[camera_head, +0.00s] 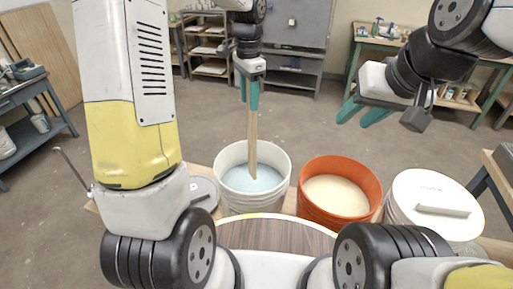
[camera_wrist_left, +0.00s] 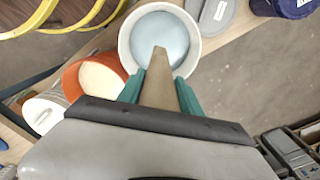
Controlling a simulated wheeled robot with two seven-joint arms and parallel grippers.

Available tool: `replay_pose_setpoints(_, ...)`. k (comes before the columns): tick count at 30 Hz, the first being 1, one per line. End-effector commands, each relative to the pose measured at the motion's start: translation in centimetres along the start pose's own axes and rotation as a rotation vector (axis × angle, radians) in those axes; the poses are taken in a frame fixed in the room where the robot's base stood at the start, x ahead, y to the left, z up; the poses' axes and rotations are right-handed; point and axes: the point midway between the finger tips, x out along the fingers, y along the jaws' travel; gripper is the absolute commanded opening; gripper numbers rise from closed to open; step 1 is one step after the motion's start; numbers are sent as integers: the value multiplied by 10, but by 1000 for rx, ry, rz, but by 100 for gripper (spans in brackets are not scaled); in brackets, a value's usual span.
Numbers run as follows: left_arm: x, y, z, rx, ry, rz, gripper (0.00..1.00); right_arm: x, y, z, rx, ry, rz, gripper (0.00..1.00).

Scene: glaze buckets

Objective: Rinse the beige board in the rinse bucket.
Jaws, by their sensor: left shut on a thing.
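The beige board (camera_head: 252,138) is long and narrow and hangs nearly upright. My left gripper (camera_head: 250,92) is shut on its upper part. The board's lower end is over or in the pale blue liquid of the white rinse bucket (camera_head: 235,154); I cannot tell how deep it reaches. In the left wrist view the board (camera_wrist_left: 160,80) points from between the green fingers toward the blue liquid in the bucket (camera_wrist_left: 126,42). My right gripper (camera_head: 362,112) is at the upper right, in the air above the floor side, with its green fingers apart and nothing seen between them.
An orange bucket (camera_head: 312,206) with cream liquid stands right of the rinse bucket. A white bucket with a closed lid (camera_head: 415,190) stands further right. A grey lid (camera_head: 203,190) lies left of the rinse bucket. Shelves and tables stand farther off across open floor.

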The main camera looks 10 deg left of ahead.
Motion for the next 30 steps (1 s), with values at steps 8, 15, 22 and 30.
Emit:
replay_pose_setpoints(8, -29, 0, 0, 0, 2, -2, 0, 0, 0, 0, 0, 0, 0, 36)
replay_pose_setpoints(15, -53, 0, 0, 0, 2, -3, 0, 0, 0, 0, 0, 0, 0, 36)
replay_pose_setpoints(22, -75, 0, -1, 1, 2, -2, 0, 0, 0, 0, 0, 0, 0, 36)
replay_pose_setpoints(30, -83, 0, 0, 1, 0, 0, 0, 0, 0, 0, 0, 0, 0, 36)
